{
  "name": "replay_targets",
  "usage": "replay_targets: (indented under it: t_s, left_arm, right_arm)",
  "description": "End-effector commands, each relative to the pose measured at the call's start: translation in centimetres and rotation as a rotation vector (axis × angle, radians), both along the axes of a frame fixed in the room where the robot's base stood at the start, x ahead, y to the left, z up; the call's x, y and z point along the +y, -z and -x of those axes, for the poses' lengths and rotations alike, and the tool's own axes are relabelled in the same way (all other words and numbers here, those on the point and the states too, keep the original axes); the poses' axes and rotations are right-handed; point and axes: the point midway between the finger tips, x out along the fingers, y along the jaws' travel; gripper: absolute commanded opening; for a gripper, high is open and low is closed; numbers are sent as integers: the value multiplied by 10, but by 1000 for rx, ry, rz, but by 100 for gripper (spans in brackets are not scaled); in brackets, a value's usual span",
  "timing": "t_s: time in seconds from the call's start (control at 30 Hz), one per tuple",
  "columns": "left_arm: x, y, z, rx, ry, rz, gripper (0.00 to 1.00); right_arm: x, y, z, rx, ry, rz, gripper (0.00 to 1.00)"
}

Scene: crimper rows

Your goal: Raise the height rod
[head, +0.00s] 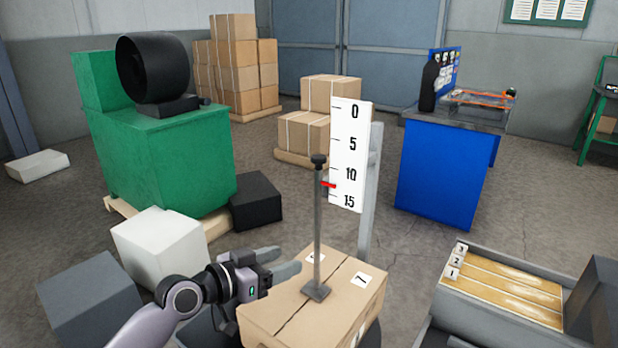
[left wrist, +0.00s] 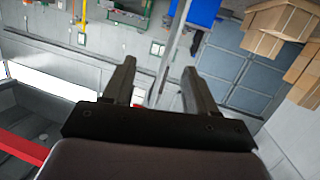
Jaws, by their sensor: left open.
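The height rod (head: 317,230) is a thin grey upright rod with a black knob (head: 318,160) on top and a small square foot resting on a cardboard carton (head: 280,312). Its red pointer (head: 328,184) is between 10 and 15 on the white scale board (head: 348,155), which is fixed to a grey post (head: 370,200). My left gripper (head: 285,261) is open, to the left of the rod's lower part and apart from it. In the left wrist view the open fingers (left wrist: 165,75) show, with a grey bar beyond them; I cannot tell whether it is the rod or post.
A white block (head: 160,245) and grey block (head: 88,300) stand left of my arm. A green cabinet (head: 170,160) is behind them, and a blue bench (head: 440,175) at the right. A grey tray with numbered wooden strips (head: 500,290) is at lower right.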

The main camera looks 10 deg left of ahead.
Motion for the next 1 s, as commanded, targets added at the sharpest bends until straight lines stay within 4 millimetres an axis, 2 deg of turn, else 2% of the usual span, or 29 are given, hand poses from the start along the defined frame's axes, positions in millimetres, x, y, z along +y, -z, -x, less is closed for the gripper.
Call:
replay_targets:
  t_s: [0.03,0.2,0.3,0.4,0.6,1.0]
  left_arm:
    - [3,-28,-14,-43,27,5,57]
    - [6,-105,-34,-138,115,33,57]
    - [9,-140,-39,-180,151,45,57]
    - [11,-161,-39,-207,174,52,57]
    - [5,-175,-46,-221,190,61,57]
    - [-32,-175,-83,-219,188,61,57]
  right_arm:
    - [0,4,0,0,0,0,43]
    - [0,10,0,0,0,0,43]
    - [0,12,0,0,0,0,43]
    - [0,13,0,1,0,0,43]
    - [0,9,0,1,1,1,43]
    - [0,-4,0,1,1,1,43]
